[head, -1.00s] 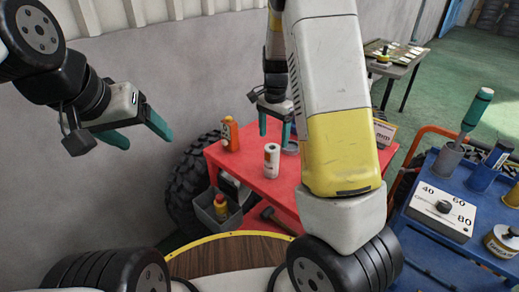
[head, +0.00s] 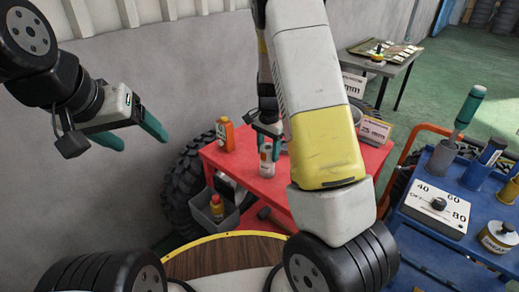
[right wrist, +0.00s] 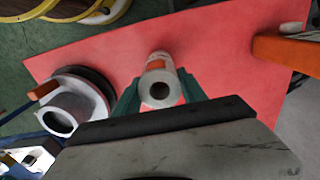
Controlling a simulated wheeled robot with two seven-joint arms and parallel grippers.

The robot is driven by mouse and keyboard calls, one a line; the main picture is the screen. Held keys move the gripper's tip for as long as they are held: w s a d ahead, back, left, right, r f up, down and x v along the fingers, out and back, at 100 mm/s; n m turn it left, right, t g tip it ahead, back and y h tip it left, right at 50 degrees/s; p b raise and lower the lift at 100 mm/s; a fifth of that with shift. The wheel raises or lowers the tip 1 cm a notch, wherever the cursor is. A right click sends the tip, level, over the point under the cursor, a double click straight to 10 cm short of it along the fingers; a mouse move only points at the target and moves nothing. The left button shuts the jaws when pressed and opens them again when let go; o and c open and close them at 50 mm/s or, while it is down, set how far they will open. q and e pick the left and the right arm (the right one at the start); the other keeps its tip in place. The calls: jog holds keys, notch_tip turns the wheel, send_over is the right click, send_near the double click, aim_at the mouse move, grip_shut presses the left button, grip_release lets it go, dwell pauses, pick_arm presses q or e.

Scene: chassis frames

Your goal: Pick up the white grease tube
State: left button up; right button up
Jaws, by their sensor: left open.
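The white grease tube (head: 266,168), with an orange band, stands upright on the red table (head: 292,187). In the right wrist view the tube (right wrist: 158,88) is seen end-on, with a dark round opening. My right gripper (head: 268,146) is at the tube's upper part. Its teal fingers (right wrist: 160,92) lie on either side of the tube and look open around it; whether they touch it is hard to see. My left gripper (head: 132,134) is open and empty in front of the grey wall, far left of the table.
An orange bottle (head: 225,133) stands left of the tube. A grey bin (head: 206,221) with a yellow bottle is below the table's left side. A blue cart (head: 421,259) stands at right.

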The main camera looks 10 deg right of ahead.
jog(key=c, duration=0.7)
grip_shut()
jog(key=shift+r, duration=0.15)
